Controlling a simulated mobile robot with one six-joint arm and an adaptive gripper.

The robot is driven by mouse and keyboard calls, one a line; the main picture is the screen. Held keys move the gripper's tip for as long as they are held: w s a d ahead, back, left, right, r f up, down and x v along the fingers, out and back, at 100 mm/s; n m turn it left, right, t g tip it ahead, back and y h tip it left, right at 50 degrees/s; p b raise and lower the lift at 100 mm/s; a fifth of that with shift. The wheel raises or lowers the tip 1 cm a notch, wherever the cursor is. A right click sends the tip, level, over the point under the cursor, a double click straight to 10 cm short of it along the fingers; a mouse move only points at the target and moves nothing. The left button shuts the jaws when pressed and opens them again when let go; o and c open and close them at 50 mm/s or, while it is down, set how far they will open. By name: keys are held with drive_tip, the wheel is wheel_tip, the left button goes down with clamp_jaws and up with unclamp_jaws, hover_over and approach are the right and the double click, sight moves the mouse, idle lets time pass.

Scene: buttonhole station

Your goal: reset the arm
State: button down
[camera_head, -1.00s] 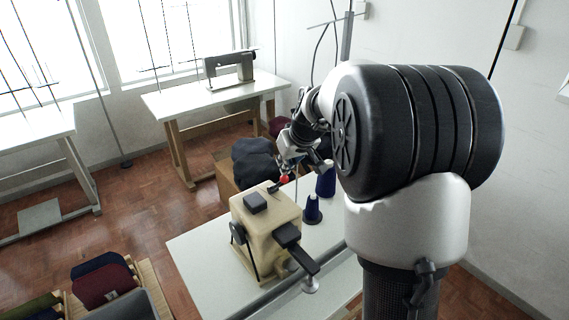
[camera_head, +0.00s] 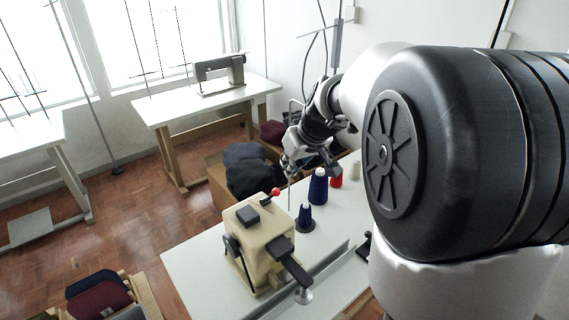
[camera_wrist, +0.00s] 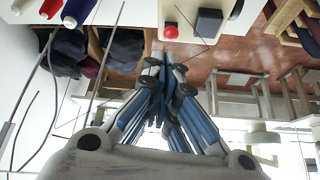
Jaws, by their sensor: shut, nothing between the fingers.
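My gripper (camera_wrist: 168,75) is shut and empty in the wrist view, its blue-lined fingers together. In the head view my gripper (camera_head: 287,168) hangs in the air behind the beige buttonhole machine, close to its red knob (camera_head: 276,191) in the picture. My own large black and white arm joint fills the right side of the head view and hides part of the table there. The beige machine (camera_head: 262,245) stands on the white table (camera_head: 198,262). The red knob also shows in the wrist view (camera_wrist: 171,32).
Blue thread cones (camera_head: 318,187), a red cone (camera_head: 336,178) and a white one stand behind the machine. A box of dark folded cloth (camera_head: 247,180) is beside the table. A sewing machine (camera_head: 219,74) sits on another table by the window. Open floor lies at left.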

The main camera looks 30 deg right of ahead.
idle(0.5)
drive_tip(key=s+a+r, duration=0.3)
drive_tip(key=s+a, duration=0.8)
drive_tip(key=s, duration=0.1)
drive_tip(key=s+a+f, duration=0.1)
drive_tip(key=s+a, duration=0.1)
drive_tip(key=s, duration=0.6)
drive_tip(key=s+a+f+g, duration=0.1)
drive_tip(key=s+a+f, duration=0.1)
drive_tip(key=s, duration=0.5)
drive_tip(key=shift+s+a+f+g, duration=0.2)
drive_tip(key=shift+s+g, duration=0.1)
drive_tip(key=shift+s, duration=0.1)
drive_tip(key=shift+d, duration=0.1)
